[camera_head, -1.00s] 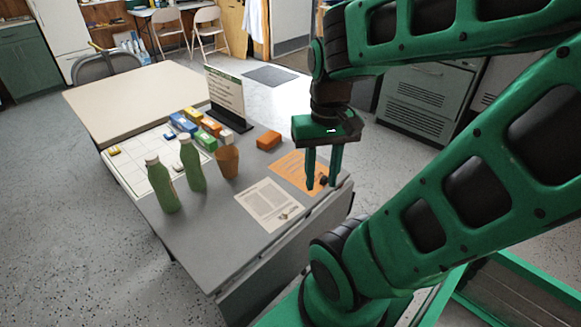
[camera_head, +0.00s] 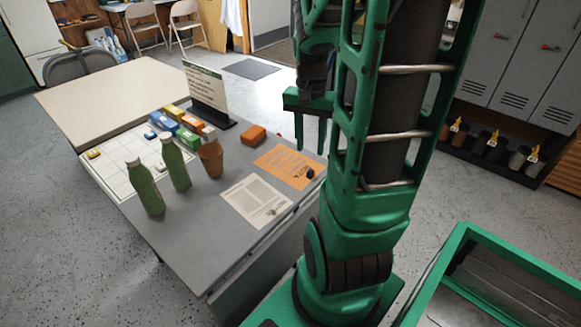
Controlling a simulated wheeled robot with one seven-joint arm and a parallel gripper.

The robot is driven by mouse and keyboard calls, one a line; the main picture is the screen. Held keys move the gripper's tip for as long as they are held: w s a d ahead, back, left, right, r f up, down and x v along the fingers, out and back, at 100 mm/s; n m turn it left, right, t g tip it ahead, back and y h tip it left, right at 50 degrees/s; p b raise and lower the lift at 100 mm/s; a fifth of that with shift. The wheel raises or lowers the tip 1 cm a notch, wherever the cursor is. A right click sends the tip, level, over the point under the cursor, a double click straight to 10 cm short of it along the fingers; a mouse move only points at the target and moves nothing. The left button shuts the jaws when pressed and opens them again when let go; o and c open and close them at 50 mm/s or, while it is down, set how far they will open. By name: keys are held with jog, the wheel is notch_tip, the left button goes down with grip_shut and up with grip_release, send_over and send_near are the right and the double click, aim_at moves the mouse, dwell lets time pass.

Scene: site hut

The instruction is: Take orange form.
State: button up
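The orange form (camera_head: 280,163) lies flat on the grey table near its right edge. A small dark object (camera_head: 310,173) rests on its right corner. My gripper (camera_head: 311,149) is up and to the right of the form in the picture, apart from it. Its two fingers point down and are spread, with nothing seen between them. My own arm link hides part of the wrist.
A white printed sheet (camera_head: 243,206) with a small item on it lies left of the form. A green-rimmed bin (camera_head: 459,238) stands at lower right.

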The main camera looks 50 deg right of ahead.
aim_at(310, 170)
jog(key=w+d+f+m, duration=0.3)
jog(key=d+f, duration=0.2)
jog(key=d, duration=0.1)
jog(key=shift+m, duration=0.3)
jog(key=f, duration=1)
jog(key=shift+w+f, duration=0.3)
jog(key=shift+w, duration=0.1)
jog(key=shift+c, duration=0.2)
grip_shut()
